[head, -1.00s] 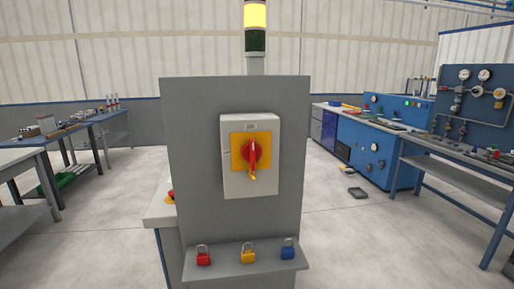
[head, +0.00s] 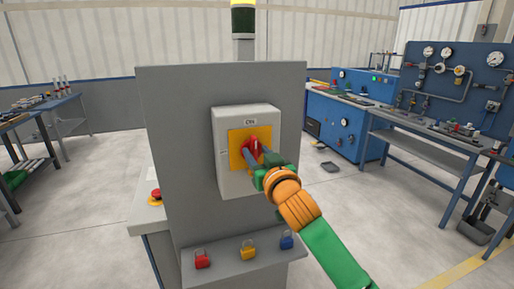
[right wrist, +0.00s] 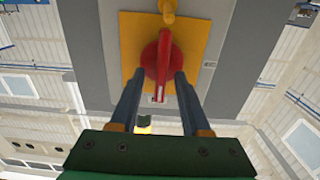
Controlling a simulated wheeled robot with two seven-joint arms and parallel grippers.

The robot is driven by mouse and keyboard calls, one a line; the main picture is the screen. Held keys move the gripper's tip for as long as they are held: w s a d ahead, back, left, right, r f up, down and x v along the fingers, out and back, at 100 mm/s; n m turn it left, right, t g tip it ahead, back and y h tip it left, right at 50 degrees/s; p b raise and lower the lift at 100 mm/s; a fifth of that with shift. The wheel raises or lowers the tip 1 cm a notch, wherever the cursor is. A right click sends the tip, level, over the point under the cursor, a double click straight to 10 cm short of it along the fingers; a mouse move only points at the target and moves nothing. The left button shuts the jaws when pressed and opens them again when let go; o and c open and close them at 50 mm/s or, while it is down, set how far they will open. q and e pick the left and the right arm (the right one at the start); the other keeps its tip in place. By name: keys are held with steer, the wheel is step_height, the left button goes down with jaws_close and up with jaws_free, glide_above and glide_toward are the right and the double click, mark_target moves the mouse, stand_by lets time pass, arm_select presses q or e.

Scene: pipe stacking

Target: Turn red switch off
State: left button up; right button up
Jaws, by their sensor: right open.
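The red rotary switch (head: 255,146) sits on a yellow plate (head: 236,155) on a light grey switch box (head: 232,186), fixed to a grey panel. My right gripper (head: 254,152) is at the switch front, hiding the handle's lower part in the head view. In the right wrist view my right gripper (right wrist: 160,76) is open, one finger on each side of the handle's near end, with visible gaps. My left gripper is not in view.
A shelf (head: 222,265) under the box holds red (head: 201,261), yellow (head: 248,251) and blue (head: 287,241) padlocks. A red emergency button (head: 155,195) is left of the panel. Blue workbenches (head: 400,135) stand at the right.

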steer(key=shift+w+a, duration=0.3)
steer(key=shift+w, duration=0.1)
steer(key=shift+d, duration=0.2)
steer(key=shift+c, duration=0.4)
jaws_close()
